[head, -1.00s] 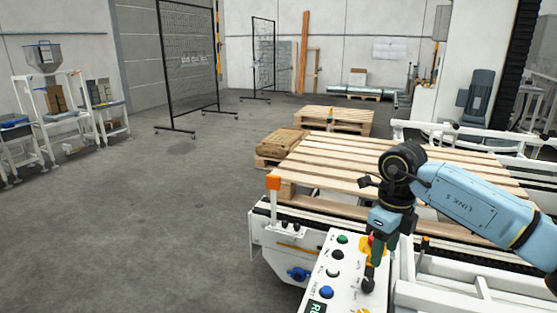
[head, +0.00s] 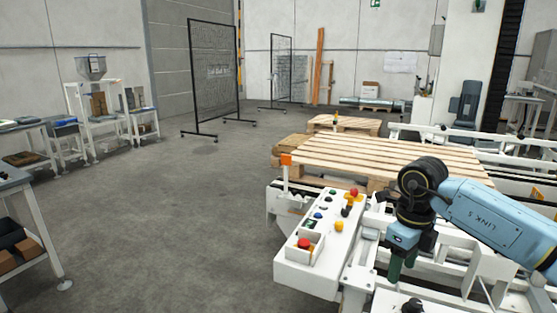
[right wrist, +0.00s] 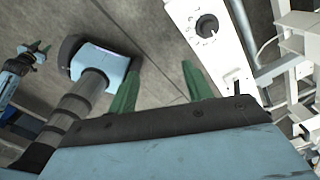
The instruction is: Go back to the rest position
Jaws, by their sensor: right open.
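My right gripper (head: 395,268) hangs fingers down at the right of the head view, beside the white control panel (head: 291,262) and apart from its buttons. In the right wrist view its two green fingers (right wrist: 160,88) are spread with nothing between them. The panel carries coloured buttons and a red mushroom button (head: 304,243). A black rotary knob (right wrist: 207,25) on a white surface shows beyond the fingers in the right wrist view. What looks like my left gripper (right wrist: 38,50) is small at that view's left edge; its opening is unclear. The head view does not show it.
A bare wooden pallet (head: 395,155) lies on the white conveyor frame behind the panel. Mesh screens (head: 212,75) stand farther back. Workbenches (head: 28,205) line the left side. The grey floor between them and the panel is clear.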

